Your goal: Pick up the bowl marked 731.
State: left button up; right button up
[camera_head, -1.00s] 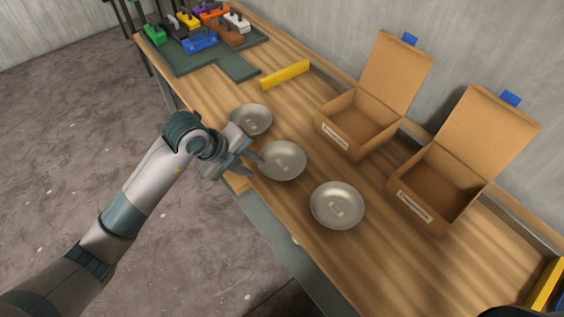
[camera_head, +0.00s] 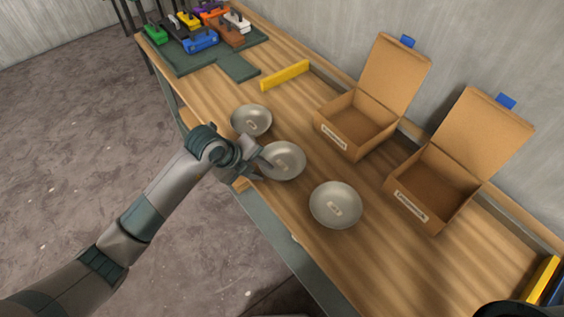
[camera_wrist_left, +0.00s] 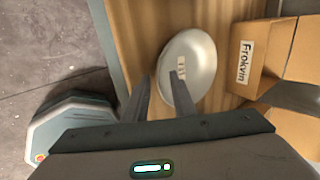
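Three shallow grey metal bowls stand in a row on the table: a far bowl (camera_head: 251,120), a middle bowl (camera_head: 284,158) and a near bowl (camera_head: 336,205). Each has a small label inside; the numbers are too small to read in the head view. My left gripper (camera_head: 264,167) is at the left rim of the middle bowl. In the left wrist view, a bowl (camera_wrist_left: 197,52) lies ahead of the open fingers (camera_wrist_left: 158,77). One finger overlaps the bowl and the other is outside its left edge; contact cannot be told. Its label is not clearly legible. My right gripper is out of view.
Two open cardboard boxes, one farther (camera_head: 345,133) and one nearer (camera_head: 415,197), stand behind the bowls. A yellow bar (camera_head: 285,75) lies beyond them. A green mat (camera_head: 240,68) with several coloured items is at the far end. The table's front edge is close to the bowls.

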pick_arm(q)
jog(key=shift+w+d+f, duration=0.15)
jog(key=shift+f, duration=0.25)
grip_shut()
